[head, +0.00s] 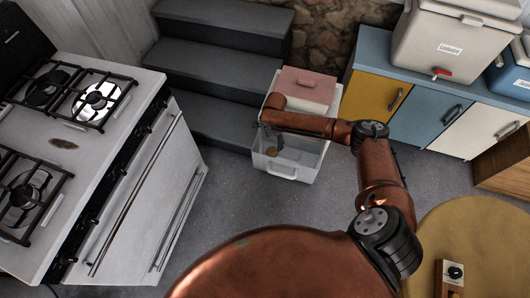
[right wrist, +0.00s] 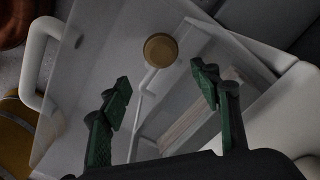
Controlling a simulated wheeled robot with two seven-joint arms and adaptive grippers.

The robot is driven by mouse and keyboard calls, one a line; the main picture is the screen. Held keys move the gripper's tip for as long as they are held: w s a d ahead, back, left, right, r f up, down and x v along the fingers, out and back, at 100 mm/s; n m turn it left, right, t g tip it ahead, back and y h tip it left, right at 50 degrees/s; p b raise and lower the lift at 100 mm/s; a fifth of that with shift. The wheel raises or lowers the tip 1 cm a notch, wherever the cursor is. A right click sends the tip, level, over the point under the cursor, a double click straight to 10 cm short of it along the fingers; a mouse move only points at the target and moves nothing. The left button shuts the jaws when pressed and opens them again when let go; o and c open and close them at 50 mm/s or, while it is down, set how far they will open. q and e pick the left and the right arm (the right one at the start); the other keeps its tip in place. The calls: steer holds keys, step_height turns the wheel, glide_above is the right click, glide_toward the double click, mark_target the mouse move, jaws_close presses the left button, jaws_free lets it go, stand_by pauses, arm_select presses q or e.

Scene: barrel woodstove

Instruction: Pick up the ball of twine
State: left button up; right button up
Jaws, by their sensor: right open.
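A small tan-brown round thing, which looks like the ball of twine (right wrist: 160,50), shows in the right wrist view inside a clear-walled white bin (right wrist: 75,110). In the head view it is a small brown spot (head: 271,152) in the bin (head: 292,172), partly hidden by my gripper. My right gripper (right wrist: 162,88) is open, with its green fingers apart and nothing between them. The ball lies beyond the fingertips, roughly centred between them in the picture. In the head view my right gripper (head: 268,142) points down over the bin's opening. My left gripper is not in view.
The bin has a pink-topped part (head: 305,86) at its back and a white front handle (head: 281,173). Dark steps (head: 215,75) rise behind it. A white stove (head: 130,190) stands left, coloured cabinets (head: 425,110) right. A round yellow table (head: 490,225) is at lower right.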

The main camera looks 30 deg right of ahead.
mark_target(272, 150)
steer(key=f, duration=0.1)
steer(key=a+f+m, duration=0.1)
steer(key=f, duration=0.1)
steer(key=f+m+b, duration=0.1)
steer(key=f, duration=0.1)
steer(key=shift+a, duration=0.25)
steer(key=shift+f, duration=0.4)
steer(key=f+b, duration=0.1)
steer(key=f, duration=0.1)
steer(key=d+f+b, duration=0.1)
steer(key=f+b, duration=0.1)
steer(key=shift+w+f, duration=0.2)
steer(key=shift+f, duration=0.15)
steer(key=shift+f+b, duration=0.2)
steer(key=shift+b, duration=0.1)
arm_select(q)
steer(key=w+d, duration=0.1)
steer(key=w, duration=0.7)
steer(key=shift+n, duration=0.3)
arm_select(e)
steer(key=shift+c, duration=0.2)
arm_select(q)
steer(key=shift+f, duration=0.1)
arm_select(e)
steer(key=c, duration=1.2)
steer(key=shift+c, duration=0.2)
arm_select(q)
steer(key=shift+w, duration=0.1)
arm_select(e)
steer(key=shift+r, duration=0.2)
